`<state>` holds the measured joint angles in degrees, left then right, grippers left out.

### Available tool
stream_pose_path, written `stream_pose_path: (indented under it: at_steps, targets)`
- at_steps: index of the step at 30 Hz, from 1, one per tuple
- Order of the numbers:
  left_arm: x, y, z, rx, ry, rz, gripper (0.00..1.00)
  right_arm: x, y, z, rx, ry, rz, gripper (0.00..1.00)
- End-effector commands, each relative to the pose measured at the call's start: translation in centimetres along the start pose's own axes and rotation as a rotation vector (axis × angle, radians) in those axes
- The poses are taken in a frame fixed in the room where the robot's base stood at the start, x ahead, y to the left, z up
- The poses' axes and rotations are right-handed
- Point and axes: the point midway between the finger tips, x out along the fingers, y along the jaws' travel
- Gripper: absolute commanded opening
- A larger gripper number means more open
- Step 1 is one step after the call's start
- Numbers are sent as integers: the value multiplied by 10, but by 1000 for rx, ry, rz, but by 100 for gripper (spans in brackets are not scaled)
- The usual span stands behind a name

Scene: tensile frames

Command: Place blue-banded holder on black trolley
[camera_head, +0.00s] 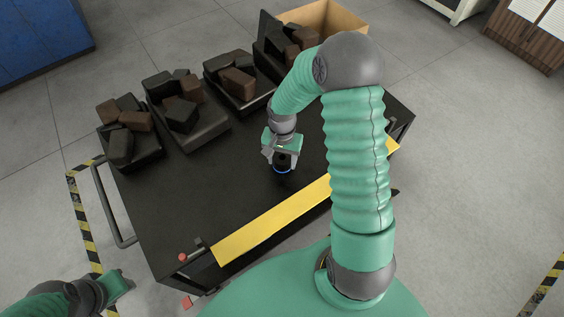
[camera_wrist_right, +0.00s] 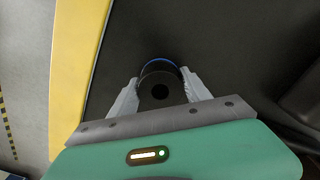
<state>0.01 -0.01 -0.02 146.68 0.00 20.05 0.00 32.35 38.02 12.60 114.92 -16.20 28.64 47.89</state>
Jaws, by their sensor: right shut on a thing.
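The blue-banded holder (camera_wrist_right: 160,90) is a black round piece with a blue ring near its far edge and a dark hole in its end. My right gripper (camera_head: 283,162) is shut on it, one finger on each side, over the bare middle of the black trolley (camera_head: 225,190). The holder also shows in the head view (camera_head: 283,169), low over the trolley top; I cannot tell whether it touches the surface. My left gripper (camera_head: 122,286) is at the lower left, off the trolley; its fingers are not clear.
Several black trays with dark and brown blocks, such as this tray (camera_head: 205,128), line the trolley's far side. A cardboard box (camera_head: 345,18) stands behind. A yellow strip (camera_head: 270,222) marks the near edge. A handle (camera_head: 108,205) is at the left. The trolley's middle is clear.

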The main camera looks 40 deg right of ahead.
Motion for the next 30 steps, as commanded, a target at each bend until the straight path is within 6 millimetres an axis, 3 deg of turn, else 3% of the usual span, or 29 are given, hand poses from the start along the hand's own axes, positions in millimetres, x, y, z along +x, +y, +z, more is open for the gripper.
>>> stream_pose_path:
  at_steps: [2, 8, 9, 13, 23, 26, 30]
  targets:
    - [6, 0, 2, 0, 0, 0, 36, 11, 0, -1, 2, 1, -1, 0]
    - [4, 0, 1, 0, 0, 0, 36, 9, 0, -1, 2, 2, -1, 0]
    - [4, 0, 1, 1, 0, 0, 36, 10, 0, 0, 2, 0, 0, 60]
    - [4, 0, 1, 0, 0, 0, 36, 10, 0, 0, 2, 1, 0, 77]
    - [3, 0, 1, 0, 0, 0, 36, 7, 0, 0, 2, 1, -1, 78]
    - [-3, 0, -1, 0, 0, 0, 36, -7, 0, -1, 0, 3, -1, 78]
    - [-17, 0, -4, 0, 0, 0, 36, -44, -1, -1, 1, 5, -2, 78]
